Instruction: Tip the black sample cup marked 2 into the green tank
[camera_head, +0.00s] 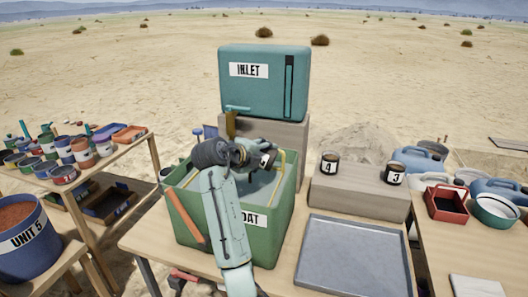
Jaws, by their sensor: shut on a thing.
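The green tank (282,240) stands on the wooden table in the middle, with a partly covered label ending in "OAT". My gripper (256,152) is over the tank's opening. It is shut on a small dark cup (268,159), which appears tilted. A pale label patch shows on the cup, but its number is too small to read. My arm covers much of the tank's front and part of its inside. The contents of the cup are hidden.
The teal INLET tank (264,83) stands behind. Black cups marked 4 (330,163) and 3 (394,173) stand on a block (358,195) to the right. An empty grey tray (352,262) lies in front of it. A shelf (110,157) of cans is left.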

